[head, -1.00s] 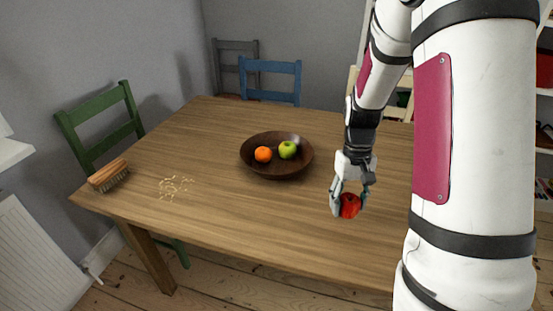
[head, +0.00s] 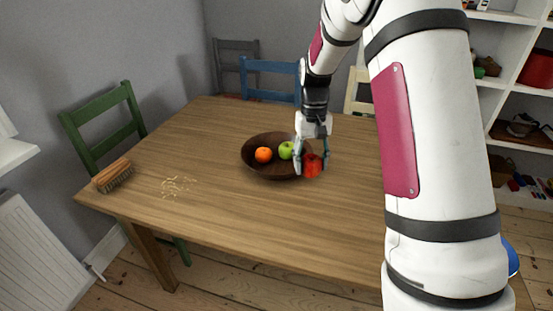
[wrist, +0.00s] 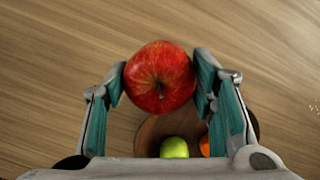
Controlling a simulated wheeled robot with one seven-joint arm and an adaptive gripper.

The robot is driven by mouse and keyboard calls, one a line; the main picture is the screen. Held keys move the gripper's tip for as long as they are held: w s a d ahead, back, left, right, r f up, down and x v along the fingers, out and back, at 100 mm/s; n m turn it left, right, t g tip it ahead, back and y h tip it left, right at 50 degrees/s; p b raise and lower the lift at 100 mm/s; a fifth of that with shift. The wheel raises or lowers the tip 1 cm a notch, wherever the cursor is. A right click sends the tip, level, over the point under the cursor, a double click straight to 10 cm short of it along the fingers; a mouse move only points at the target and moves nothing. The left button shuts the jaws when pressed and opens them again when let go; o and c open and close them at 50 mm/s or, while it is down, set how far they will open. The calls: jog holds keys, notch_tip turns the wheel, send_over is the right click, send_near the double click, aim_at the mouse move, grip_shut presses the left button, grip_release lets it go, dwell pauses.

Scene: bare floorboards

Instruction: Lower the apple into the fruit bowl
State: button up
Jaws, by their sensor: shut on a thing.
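My gripper (head: 311,163) is shut on a red apple (head: 313,167). In the wrist view the apple (wrist: 160,77) sits between the two fingertips, with its stem facing the camera. The dark brown fruit bowl (head: 262,171) stands on the table and holds an orange (head: 263,155) and a green apple (head: 286,150). In the head view the red apple overlaps the bowl's right rim and hides part of it. In the wrist view the bowl (wrist: 148,132) shows below and behind the red apple, partly covered by it and my gripper.
The wooden table (head: 230,220) is clear around the bowl. A brush (head: 113,176) and scattered crumbs (head: 178,186) lie at its left. Chairs stand at the left and far sides, including a green one (head: 105,125) and a blue one (head: 270,80). Shelves (head: 510,110) stand at the right.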

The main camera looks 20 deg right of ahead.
jog(key=w+a, duration=0.1)
jog(key=w, duration=0.1)
jog(key=w+a+b, duration=0.1)
jog(key=w, duration=0.1)
jog(key=w+a+r, duration=0.1)
jog(key=w, duration=0.2)
jog(key=shift+a+b, duration=0.15)
jog(key=shift+b, duration=0.2)
jog(key=b, duration=0.5)
send_over(265, 168)
jog(key=shift+f, duration=0.7)
jog(key=shift+p, duration=0.3)
jog(key=shift+f, duration=0.15)
jog(key=shift+f+b, duration=0.75)
jog(key=shift+f, duration=1.5)
jog(key=shift+f, duration=0.55)
